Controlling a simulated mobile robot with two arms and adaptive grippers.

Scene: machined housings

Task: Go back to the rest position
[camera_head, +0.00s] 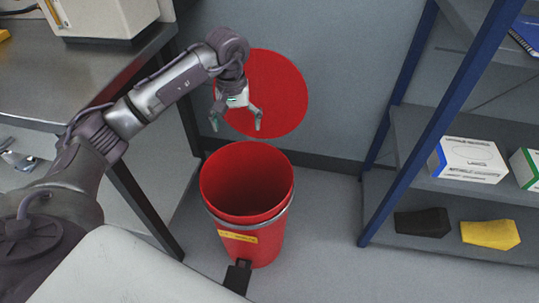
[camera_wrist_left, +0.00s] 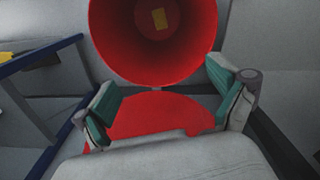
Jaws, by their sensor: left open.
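My left gripper (camera_head: 237,122) is open, with nothing between its fingers. It hangs above and behind the mouth of a red bin (camera_head: 265,240), in front of the raised round red lid (camera_head: 280,90). In the left wrist view the two green-padded fingers (camera_wrist_left: 165,100) stand wide apart. That view looks into the bin (camera_wrist_left: 110,40), where a small yellow rectangular thing (camera_wrist_left: 159,18) shows deep inside. The red lid (camera_wrist_left: 150,115) shows between the fingers, partly hidden by the gripper body. My right gripper is not in view.
A steel table (camera_head: 90,85) with a pale machine (camera_head: 100,15) stands left of the bin. A blue-framed shelf (camera_head: 440,110) on the right holds white boxes (camera_head: 468,160), a black item (camera_head: 422,223) and a yellow item (camera_head: 490,234). Floor (camera_head: 320,220) between bin and shelf is clear.

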